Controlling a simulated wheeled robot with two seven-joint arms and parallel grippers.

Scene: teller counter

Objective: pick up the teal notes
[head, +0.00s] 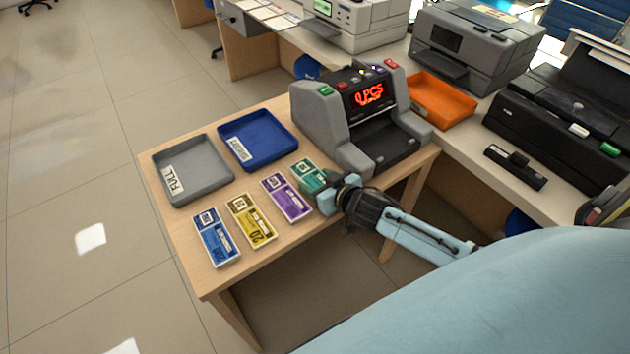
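The teal notes (306,171) lie on the wooden table, at the right end of a row of note bundles and just left of the counting machine. My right gripper (325,194) is at their near end, with its arm coming in from the lower right. The gripper covers that end of the notes, so I cannot tell whether its fingers are open or shut on them. The notes look flat on the table. My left gripper is not in view.
Purple (286,198), yellow (251,221) and blue notes (216,238) lie to the left. Behind them are a grey tray (206,198) marked FULL and a blue tray (282,147). The counting machine (327,118) reads "0 PCS". An orange tray (450,118) is behind it, right.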

